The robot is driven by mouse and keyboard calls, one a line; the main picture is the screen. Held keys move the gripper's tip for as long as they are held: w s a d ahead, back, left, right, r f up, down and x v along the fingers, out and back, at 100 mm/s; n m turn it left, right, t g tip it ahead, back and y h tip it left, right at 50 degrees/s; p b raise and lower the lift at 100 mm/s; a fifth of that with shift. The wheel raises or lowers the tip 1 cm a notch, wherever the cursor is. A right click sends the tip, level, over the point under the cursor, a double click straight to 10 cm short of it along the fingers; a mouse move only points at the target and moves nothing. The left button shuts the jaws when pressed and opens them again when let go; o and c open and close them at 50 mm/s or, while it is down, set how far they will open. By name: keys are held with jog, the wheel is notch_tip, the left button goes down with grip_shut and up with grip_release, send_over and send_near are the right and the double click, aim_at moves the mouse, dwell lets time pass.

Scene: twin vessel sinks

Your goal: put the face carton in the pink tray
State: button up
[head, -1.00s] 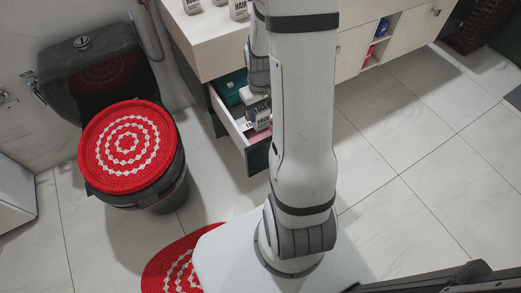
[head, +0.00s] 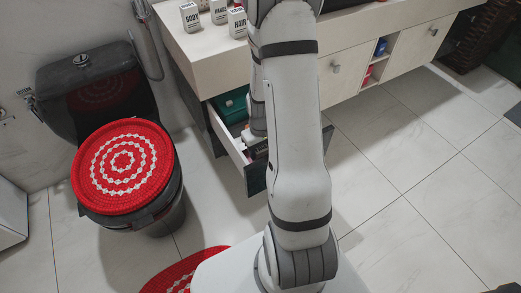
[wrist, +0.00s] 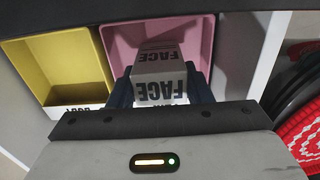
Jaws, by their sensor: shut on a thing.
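The face carton (wrist: 160,72) is a white box with dark FACE lettering, upside down in the wrist view. My gripper (wrist: 160,92) is shut on it, with a dark finger on each side. The carton overlaps the pink tray (wrist: 120,38), whose walls show around its far end. I cannot tell whether the carton touches the tray floor. In the head view my arm hides most of the drawer, the carton and my fingertips.
A yellow tray (wrist: 50,62) sits left of the pink one; a white lettered edge shows below it. The open drawer (head: 226,140) holds a teal container (head: 232,104). Several cartons stand on the counter (head: 215,60) above. A toilet with a red cover (head: 122,166) is left.

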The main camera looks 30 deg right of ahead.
jog(key=shift+f, duration=0.1)
jog(key=o, duration=0.6)
jog(key=shift+f, duration=0.1)
jog(key=shift+c, duration=0.2)
jog(key=o, duration=0.5)
jog(key=shift+c, duration=0.2)
notch_tip(320, 180, up, 12)
jog(key=f+p, duration=0.1)
jog(key=p, duration=0.3)
jog(key=s+a+r, duration=0.6)
jog(key=r, duration=0.2)
jog(key=s+a+r+t, duration=0.1)
jog(key=s+a+r, duration=0.4)
jog(key=r, duration=0.4)
jog(key=shift+s+a+r, duration=0.3)
jog(key=shift+s+a, duration=0.1)
jog(key=shift+a, duration=0.1)
